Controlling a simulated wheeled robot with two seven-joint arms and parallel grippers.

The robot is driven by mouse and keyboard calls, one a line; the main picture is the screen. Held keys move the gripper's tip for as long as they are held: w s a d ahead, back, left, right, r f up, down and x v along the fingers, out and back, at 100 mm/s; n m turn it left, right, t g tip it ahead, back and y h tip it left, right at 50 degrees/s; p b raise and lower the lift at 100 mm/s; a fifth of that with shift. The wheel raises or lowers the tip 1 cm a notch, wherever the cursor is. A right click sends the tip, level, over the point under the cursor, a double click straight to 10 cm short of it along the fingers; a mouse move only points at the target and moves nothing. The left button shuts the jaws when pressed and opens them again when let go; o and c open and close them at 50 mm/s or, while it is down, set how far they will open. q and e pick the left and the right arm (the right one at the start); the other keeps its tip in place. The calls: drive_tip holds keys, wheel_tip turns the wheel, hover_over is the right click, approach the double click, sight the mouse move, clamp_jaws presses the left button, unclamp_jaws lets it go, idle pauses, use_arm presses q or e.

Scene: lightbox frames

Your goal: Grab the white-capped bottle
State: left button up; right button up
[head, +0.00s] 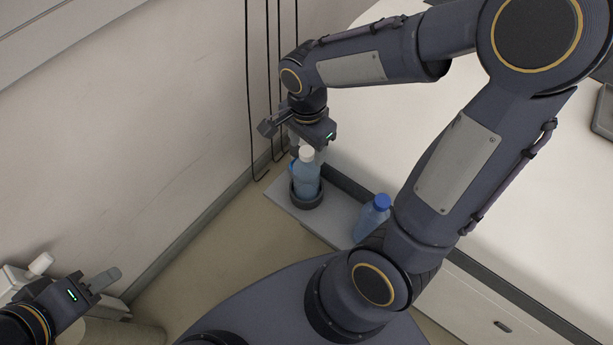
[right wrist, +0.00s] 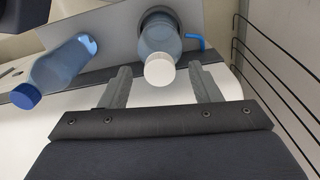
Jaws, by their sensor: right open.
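The white-capped bottle (head: 306,180) is translucent blue and stands in a dark round holder (head: 306,199) on a light shelf. Its white cap (right wrist: 160,69) shows in the right wrist view, in line with the gap between my right fingers. My right gripper (head: 308,143) is open and empty, close above the bottle's cap; its two fingers (right wrist: 163,85) are apart. I cannot tell whether they overlap the cap in height. My left gripper (head: 92,281) is at the lower left, far from the bottle; its jaw opening is unclear.
A white table (head: 540,190) lies to the right.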

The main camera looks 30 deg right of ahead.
wheel_tip(320, 180, down, 2)
drive_tip(key=shift+f, duration=0.1)
clamp_jaws()
idle(0.4)
